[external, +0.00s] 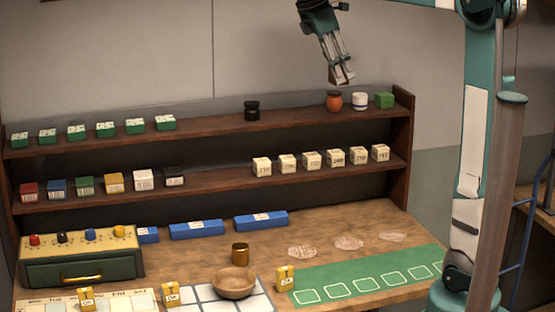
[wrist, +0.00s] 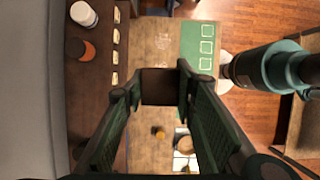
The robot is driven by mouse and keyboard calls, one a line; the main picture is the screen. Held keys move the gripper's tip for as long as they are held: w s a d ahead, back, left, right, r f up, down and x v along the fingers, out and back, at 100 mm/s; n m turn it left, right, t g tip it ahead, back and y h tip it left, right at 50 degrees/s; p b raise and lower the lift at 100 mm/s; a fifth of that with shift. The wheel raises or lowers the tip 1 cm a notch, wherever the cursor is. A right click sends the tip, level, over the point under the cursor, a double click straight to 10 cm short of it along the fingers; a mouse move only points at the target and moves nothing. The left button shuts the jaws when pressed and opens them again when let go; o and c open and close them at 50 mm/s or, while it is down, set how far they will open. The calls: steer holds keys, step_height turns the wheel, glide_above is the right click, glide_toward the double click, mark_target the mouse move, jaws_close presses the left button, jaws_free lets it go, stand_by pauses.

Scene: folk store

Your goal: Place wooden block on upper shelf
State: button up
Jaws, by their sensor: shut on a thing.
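My gripper (external: 339,68) is shut on a small brown wooden block (external: 342,77) and holds it in the air. In the external view the block appears just above the back right part of the upper shelf (external: 212,123), over an orange-brown jar. In the wrist view the dark brown block (wrist: 160,88) sits between the two fingertips, with the table and floor far below it. There the upper shelf (wrist: 86,110) lies left of the block. How far the block is from the shelf front to back is hard to tell.
A black jar (external: 251,110) stands further left, with bare shelf between. Several green-and-white boxes (external: 106,129) line its left part. The lower shelf (external: 217,182) holds labelled cubes.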

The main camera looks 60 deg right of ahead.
steer(key=shift+w+d+r, duration=0.15)
steer(key=shift+w+r, duration=0.05)
steer(key=shift+r, duration=0.2)
steer(key=w+d+p, duration=0.2)
steer(key=p, duration=0.9)
glide_above(313, 113)
steer(key=w+a, duration=0.1)
step_height(313, 113, down, 6)
steer(key=shift+w+a+r, duration=0.1)
steer(key=shift+w+r, duration=0.05)
steer(key=shift+r, duration=0.1)
steer(key=shift+f+p, duration=0.35)
steer(key=shift+f, duration=2.55)
steer(key=shift+f, duration=2.1)
